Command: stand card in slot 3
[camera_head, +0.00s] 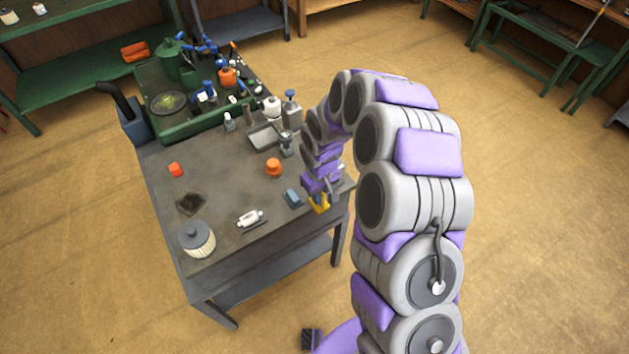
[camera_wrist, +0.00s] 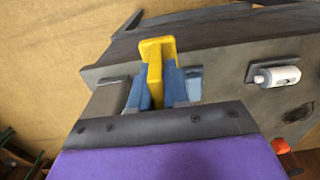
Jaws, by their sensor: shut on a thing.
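A yellow piece (camera_wrist: 156,60) stands between the two blue fingers of my gripper (camera_wrist: 156,82) in the wrist view. My gripper is shut on it. In the head view the yellow piece (camera_head: 319,206) shows just below my gripper (camera_head: 322,194), at the near right edge of the workbench (camera_head: 225,225). I cannot tell whether it touches the bench top. No card or numbered slot can be made out clearly. A small blue-grey block (camera_head: 293,198) stands left of the yellow piece; in the wrist view a blue-grey block (camera_wrist: 194,82) shows beside the right finger.
A white cylinder on a dark holder (camera_head: 250,218), a ribbed canister with a grey lid (camera_head: 196,239) and an orange knob-like piece (camera_head: 273,167) stand on the bench. Bare bench top lies between.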

